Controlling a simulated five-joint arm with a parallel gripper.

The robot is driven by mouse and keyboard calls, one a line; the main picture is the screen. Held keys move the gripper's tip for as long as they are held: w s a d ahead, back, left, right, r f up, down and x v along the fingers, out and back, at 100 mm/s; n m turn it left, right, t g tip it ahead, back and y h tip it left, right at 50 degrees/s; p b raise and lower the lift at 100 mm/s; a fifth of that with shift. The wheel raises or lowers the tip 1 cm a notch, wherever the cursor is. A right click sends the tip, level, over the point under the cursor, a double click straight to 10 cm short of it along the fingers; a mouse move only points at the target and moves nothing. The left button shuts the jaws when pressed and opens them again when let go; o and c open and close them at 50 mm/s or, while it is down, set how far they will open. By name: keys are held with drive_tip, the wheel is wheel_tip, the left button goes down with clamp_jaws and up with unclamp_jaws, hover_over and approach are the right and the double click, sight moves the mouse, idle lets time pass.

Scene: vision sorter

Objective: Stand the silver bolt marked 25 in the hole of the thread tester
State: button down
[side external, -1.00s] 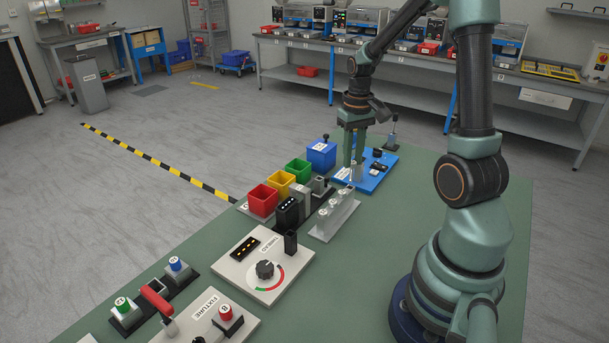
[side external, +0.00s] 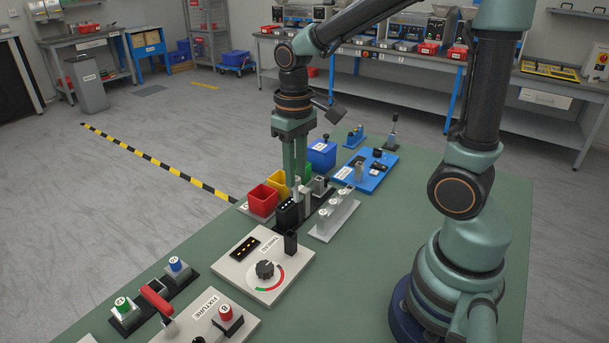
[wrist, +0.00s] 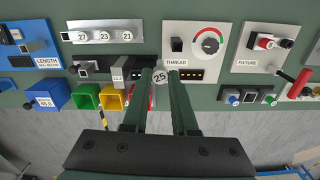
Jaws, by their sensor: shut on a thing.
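My gripper (side external: 296,178) is shut on the silver bolt. In the wrist view the bolt's round head (wrist: 160,76), marked 25, shows between the two fingertips. In the side view only a little of the bolt shows below the fingers, near the yellow and green bins. The thread tester (side external: 233,273) is a pale panel with a dial and a black upright block (side external: 291,243); it lies nearer the camera than my gripper. In the wrist view the tester (wrist: 230,75) is just beyond and right of the bolt, and its black block (wrist: 176,45) has a dark top opening.
A rack (side external: 322,236) holds several silver bolts. Red (side external: 263,200), yellow (side external: 279,181), green and blue (side external: 321,155) bins stand behind. A black block with lights (side external: 287,212) stands close below my gripper. The blue length panel (side external: 376,183) lies to the right; the fixture panel (side external: 215,300) is nearer the camera.

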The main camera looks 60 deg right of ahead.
drive_tip(key=a+f+n, duration=0.1)
drive_tip(key=a+f, duration=0.2)
drive_tip(key=f, duration=0.2)
drive_tip(key=shift+s+a, duration=0.25)
drive_tip(key=shift+s, duration=0.2)
idle(0.3)
drive_tip(key=shift+f, duration=1.85)
idle(1.2)
drive_tip(key=c, duration=0.6)
unclamp_jaws()
drive_tip(key=shift+o, duration=0.2)
drive_tip(key=o, duration=0.3)
drive_tip(key=shift+o, duration=0.2)
